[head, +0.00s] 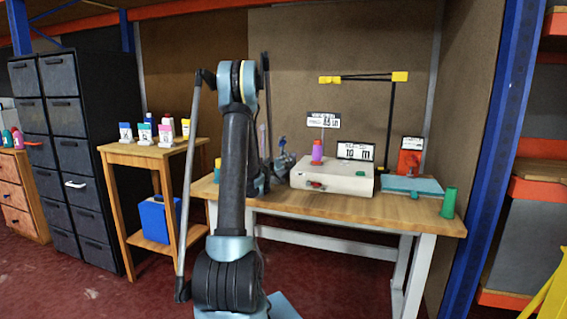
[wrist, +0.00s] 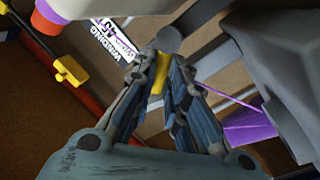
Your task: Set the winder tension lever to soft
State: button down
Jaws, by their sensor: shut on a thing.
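The winder is the pale box (head: 332,177) on the workbench, with a purple cone of thread (head: 317,150) on top and a small red part on its front. My gripper (head: 283,156) is just left of the winder, partly hidden by my arm. In the wrist view, my gripper (wrist: 162,68) is closed on a small yellow piece (wrist: 160,73), which looks like the tension lever's grip. A grey round knob (wrist: 168,39) shows just beyond the fingertips. The lever's setting and its soft mark cannot be read.
A display reading 10 m (head: 357,152) stands behind the winder. A yellow-ended thread arm (head: 391,120) rises behind it. A side table (head: 155,151) with small bottles stands left.

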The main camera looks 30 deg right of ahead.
jog(key=shift+w+a, duration=0.1)
jog(key=c, duration=1.6)
grip_release()
jog(key=v, duration=0.8)
